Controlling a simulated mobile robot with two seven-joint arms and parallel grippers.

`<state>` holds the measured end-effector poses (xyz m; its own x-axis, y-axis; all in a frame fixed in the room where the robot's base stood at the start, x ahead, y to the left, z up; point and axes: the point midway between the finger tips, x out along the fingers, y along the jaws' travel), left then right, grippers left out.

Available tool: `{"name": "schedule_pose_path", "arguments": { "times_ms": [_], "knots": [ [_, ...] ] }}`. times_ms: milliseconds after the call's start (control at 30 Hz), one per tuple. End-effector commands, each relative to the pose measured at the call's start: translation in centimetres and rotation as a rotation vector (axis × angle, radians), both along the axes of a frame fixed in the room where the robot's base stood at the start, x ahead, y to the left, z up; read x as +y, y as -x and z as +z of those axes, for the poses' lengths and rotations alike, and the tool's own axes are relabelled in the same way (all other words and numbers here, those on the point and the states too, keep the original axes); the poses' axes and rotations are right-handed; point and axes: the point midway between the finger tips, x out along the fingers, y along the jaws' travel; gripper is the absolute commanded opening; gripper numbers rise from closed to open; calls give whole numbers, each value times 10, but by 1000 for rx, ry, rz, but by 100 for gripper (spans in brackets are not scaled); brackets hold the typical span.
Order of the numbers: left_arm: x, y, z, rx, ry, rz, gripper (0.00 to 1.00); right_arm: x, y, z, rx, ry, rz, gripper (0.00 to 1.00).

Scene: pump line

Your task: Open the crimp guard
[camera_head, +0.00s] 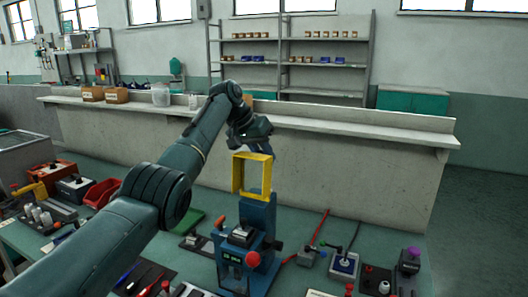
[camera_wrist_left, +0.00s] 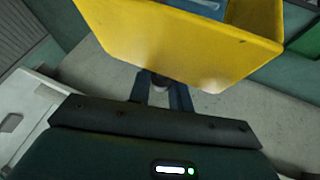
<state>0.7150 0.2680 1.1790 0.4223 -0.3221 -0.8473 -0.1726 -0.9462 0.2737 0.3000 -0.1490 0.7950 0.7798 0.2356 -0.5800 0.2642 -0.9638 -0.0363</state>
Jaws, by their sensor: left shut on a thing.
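The crimp guard (camera_head: 237,174) is a yellow frame standing upright at the top of the blue crimp press (camera_head: 258,215). In the left wrist view the guard (camera_wrist_left: 190,45) fills the top as a broad yellow panel, with part of something blue behind it. My left gripper (camera_head: 262,151) is at the guard's upper edge, on its far side. In the left wrist view my left gripper (camera_wrist_left: 164,92) is shut on a small dark knob (camera_wrist_left: 161,82) at the guard's edge; the knob is partly hidden between the fingers. My right gripper is not in view.
The press has a red ball knob (camera_head: 253,259) low on its front. Small fixtures, cables and a purple-topped device (camera_head: 410,261) stand to the right on the green bench (camera_head: 315,222). A red bin (camera_head: 101,194) and other tools lie left. A long ledge (camera_head: 345,130) runs behind.

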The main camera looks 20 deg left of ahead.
Motion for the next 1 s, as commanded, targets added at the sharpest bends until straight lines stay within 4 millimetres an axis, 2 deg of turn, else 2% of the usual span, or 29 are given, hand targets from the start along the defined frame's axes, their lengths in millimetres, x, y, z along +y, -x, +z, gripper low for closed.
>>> {"name": "schedule_pose_path", "arguments": {
  "times_ms": [33, 400, 433, 633, 1000],
  "knots": [
    [3, 1, -9, 14, -5, 3, 0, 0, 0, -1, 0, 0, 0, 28],
    [2, 1, -10, 16, -6, 3, 0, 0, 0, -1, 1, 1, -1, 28],
    [2, 1, -10, 16, -6, 3, 22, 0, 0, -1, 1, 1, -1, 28],
    [2, 1, -7, 12, -4, 2, 39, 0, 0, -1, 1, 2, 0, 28],
    [4, 3, 3, 3, -1, 2, 39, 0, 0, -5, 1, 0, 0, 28]
  ]
}}
